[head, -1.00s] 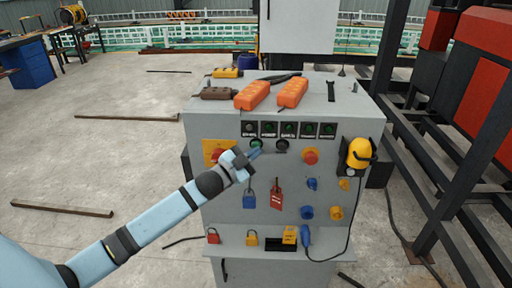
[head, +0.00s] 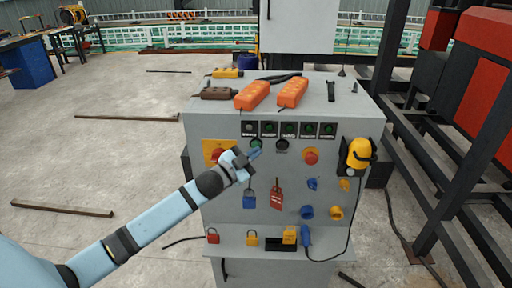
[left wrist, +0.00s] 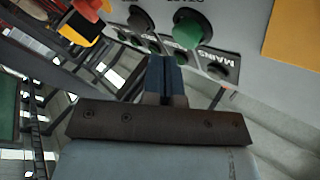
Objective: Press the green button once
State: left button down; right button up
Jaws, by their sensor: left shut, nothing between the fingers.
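The green button (head: 256,144) is on the upper front of the grey control panel (head: 230,215), left of a black button (head: 282,145). In the left wrist view the green button (left wrist: 187,30) is a round green knob beyond the fingertips and slightly right of them. The black button (left wrist: 140,20) shows to its left there. My left gripper (head: 256,153) is shut and empty, with its fingertips just below the green button in the head view. In the left wrist view its closed blue fingers (left wrist: 163,62) point toward the panel. I see no clear contact with the button. My right gripper is not in view.
A red emergency knob on a yellow plate (head: 211,152) is left of my gripper; another red knob (head: 310,156) is right. A blue padlock (head: 249,199) and a red tag (head: 276,198) hang below.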

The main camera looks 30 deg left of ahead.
pick_arm(q)
jog(key=shift+w+a, duration=0.25)
jog(key=shift+w, duration=0.1)
jog(key=shift+w+a, duration=0.45)
jog(key=shift+w, duration=0.25)
dwell(1.2)
jog(key=shift+s+d, duration=0.1)
dwell(0.3)
jog(key=shift+s+d+p, duration=0.25)
jog(key=shift+s+d, duration=0.05)
jog(key=shift+s, duration=0.2)
jog(key=shift+s+d+p, duration=0.25)
jog(key=shift+s, duration=0.2)
jog(key=s+d, duration=0.1)
jog(key=s+p, duration=0.1)
jog(key=s+d, duration=0.1)
jog(key=s, duration=0.1)
jog(key=shift+s+d+p, duration=0.1)
jog(key=shift+d+p, duration=0.2)
jog(key=shift+d, duration=0.05)
